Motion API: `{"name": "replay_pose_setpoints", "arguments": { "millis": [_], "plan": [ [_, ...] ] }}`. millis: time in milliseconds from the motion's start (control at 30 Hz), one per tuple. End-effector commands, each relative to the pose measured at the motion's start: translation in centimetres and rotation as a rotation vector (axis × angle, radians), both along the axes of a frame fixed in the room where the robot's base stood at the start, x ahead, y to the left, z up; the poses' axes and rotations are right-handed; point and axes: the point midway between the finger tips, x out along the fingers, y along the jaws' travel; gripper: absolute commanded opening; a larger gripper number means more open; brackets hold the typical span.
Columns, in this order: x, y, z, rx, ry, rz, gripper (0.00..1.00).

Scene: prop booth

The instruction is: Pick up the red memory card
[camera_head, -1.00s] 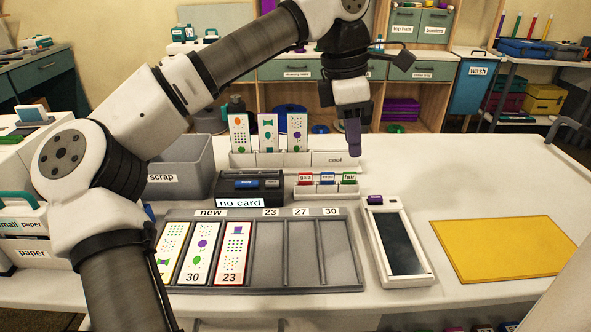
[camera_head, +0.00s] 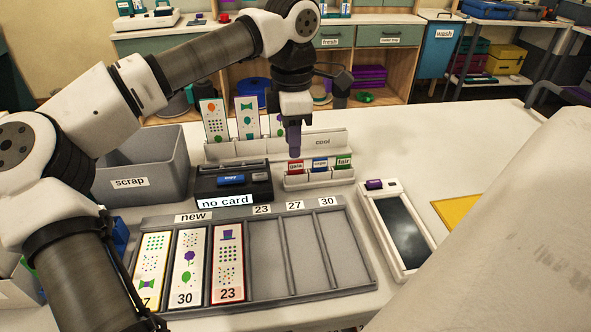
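The red memory card (camera_head: 296,166), labelled "gala", stands upright in the left slot of a small white card holder (camera_head: 318,183). A blue card (camera_head: 320,164) and a green card (camera_head: 343,162), labelled "fair", stand to its right. My gripper (camera_head: 294,152) points down, and in the picture its fingertips end just above the red card. The fingers overlap in this view, so I cannot see a gap between them or whether they touch the card.
A dark device (camera_head: 232,184) marked "no card" stands left of the holder. Behind is a rack (camera_head: 322,146) with tall patterned strips. In front lies a slotted grey tray (camera_head: 375,284); a screen device (camera_head: 403,232) lies right. A grey scrap bin (camera_head: 150,165) is at left.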

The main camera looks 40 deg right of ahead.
Motion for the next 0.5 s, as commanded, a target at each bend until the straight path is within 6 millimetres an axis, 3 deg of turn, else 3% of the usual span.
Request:
{"name": "replay_pose_setpoints", "arguments": {
  "millis": [167,500],
  "plan": [
    [0.0,-0.2,-0.8,0.001,0.001,0.000,0.31],
    [0.2,-1.0,-5.3,0.001,0.002,-0.001,0.31]
  ]
}}
